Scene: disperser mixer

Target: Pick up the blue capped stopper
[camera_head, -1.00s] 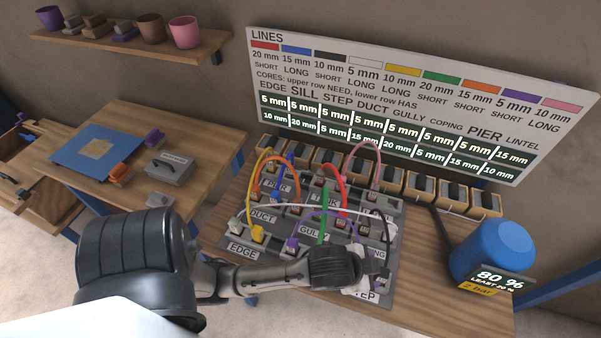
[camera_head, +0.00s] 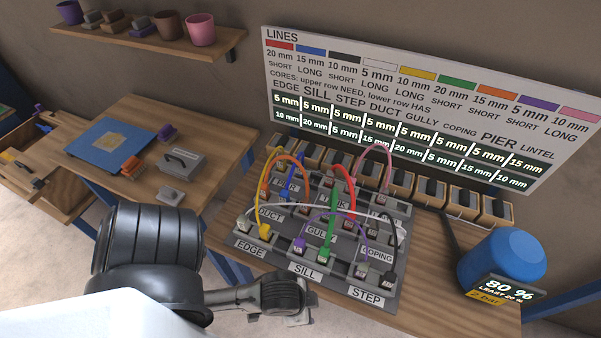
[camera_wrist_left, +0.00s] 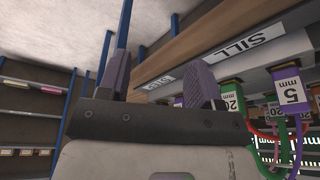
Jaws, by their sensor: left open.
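I cannot pick out a separate stopper with a blue cap for certain. A small blue plug (camera_head: 284,196) stands in the grey board (camera_head: 345,277), in the back left part among the coloured lines. My left gripper (camera_head: 300,316) is in front of the board's near edge, below the SILL label (camera_head: 305,271), apart from the blue plug. In the left wrist view its two purple-grey fingers (camera_wrist_left: 158,82) stand apart with nothing between them. The SILL label (camera_wrist_left: 245,42), a purple "5 mm" plug (camera_wrist_left: 290,95) and a green plug (camera_wrist_left: 232,95) show to the right there.
A large blue cylinder (camera_head: 505,252) with an "80 %" display stands right of the board. A row of wooden holders (camera_head: 400,185) lines the back under the sign (camera_head: 430,100). The left table holds a blue mat (camera_head: 112,145) and a grey box (camera_head: 182,161).

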